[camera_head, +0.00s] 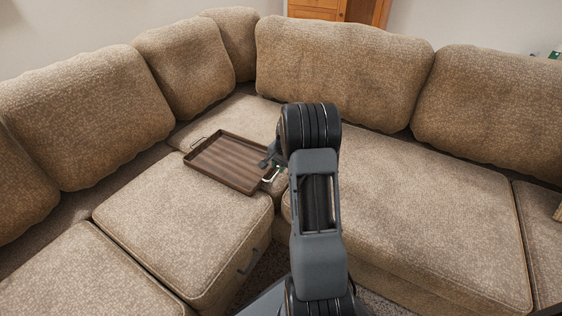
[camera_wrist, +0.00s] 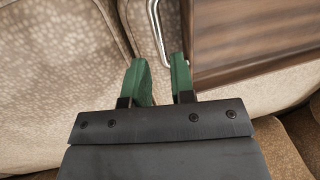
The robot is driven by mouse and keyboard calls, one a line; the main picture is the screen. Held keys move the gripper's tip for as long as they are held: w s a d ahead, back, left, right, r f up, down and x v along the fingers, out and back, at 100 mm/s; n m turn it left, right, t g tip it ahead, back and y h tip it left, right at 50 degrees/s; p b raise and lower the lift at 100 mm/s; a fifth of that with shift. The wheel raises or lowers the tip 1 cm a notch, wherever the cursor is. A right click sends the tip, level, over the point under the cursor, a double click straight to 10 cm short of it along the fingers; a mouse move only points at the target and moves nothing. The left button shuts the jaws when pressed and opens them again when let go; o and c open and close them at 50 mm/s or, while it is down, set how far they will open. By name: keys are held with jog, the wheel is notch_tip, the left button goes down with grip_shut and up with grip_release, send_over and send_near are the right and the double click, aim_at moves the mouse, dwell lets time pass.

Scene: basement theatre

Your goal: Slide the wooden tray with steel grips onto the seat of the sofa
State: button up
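The dark brown wooden tray (camera_head: 226,160) lies on the sofa's (camera_head: 185,222) seat near the inner corner, with its right end by my arm. One steel grip (camera_head: 197,143) shows at its left end and the other (camera_head: 271,174) at its right end. In the wrist view the tray (camera_wrist: 245,60) fills the upper right, and the steel grip (camera_wrist: 157,32) runs down toward the gap between my green fingertips. My gripper (camera_wrist: 159,63) is open, its fingers apart at that grip. I cannot tell whether they touch it. My arm hides part of the gripper in the head view.
Sofa back cushions (camera_head: 340,75) stand behind and to the left of the seat. Seat cushions to the right (camera_head: 430,205) are clear. A wooden cabinet (camera_head: 335,10) stands behind the sofa. Dark gaps run between the seat cushions.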

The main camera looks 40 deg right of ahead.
aim_at(277, 173)
jog(key=shift+w+a+f+b, duration=0.15)
jog(key=shift+f+b, duration=0.15)
jog(key=shift+f, duration=0.6)
jog(key=shift+w+f+b, duration=0.2)
jog(key=shift+f+b, duration=0.1)
jog(key=shift+f, duration=0.6)
jog(key=shift+w+a+f+b, duration=0.15)
jog(key=shift+f+b, duration=0.15)
jog(key=shift+f, duration=0.6)
grip_shut()
